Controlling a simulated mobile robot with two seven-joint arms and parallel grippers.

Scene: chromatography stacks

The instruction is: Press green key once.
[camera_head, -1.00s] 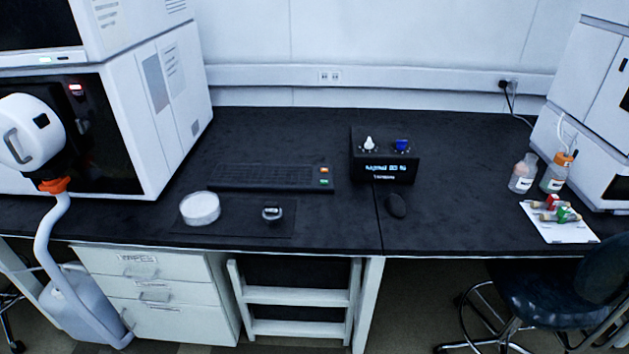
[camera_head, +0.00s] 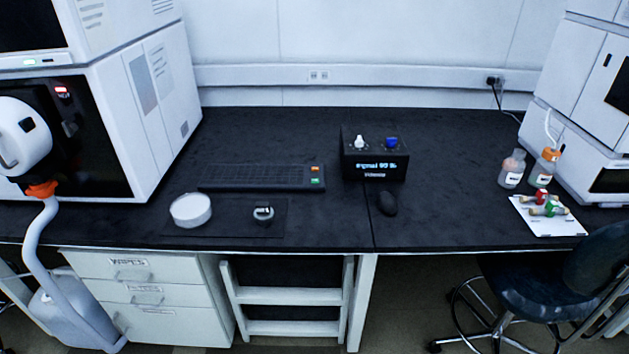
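The green key (camera_head: 315,181) is a small lit key at the right end of the black keyboard (camera_head: 252,177). An orange key (camera_head: 316,169) sits just behind it. The keyboard lies flat on the dark bench, left of a black box with a lit display. Nothing covers the green key. Neither of my grippers shows in the head view.
The black box (camera_head: 374,168) carries a white and a blue knob. A mouse (camera_head: 387,203), a white round dish (camera_head: 191,210) and a small round item (camera_head: 263,213) lie nearby. Bottles (camera_head: 512,170) and a white sheet (camera_head: 530,227) with vials are at right. A chair (camera_head: 540,290) stands front right.

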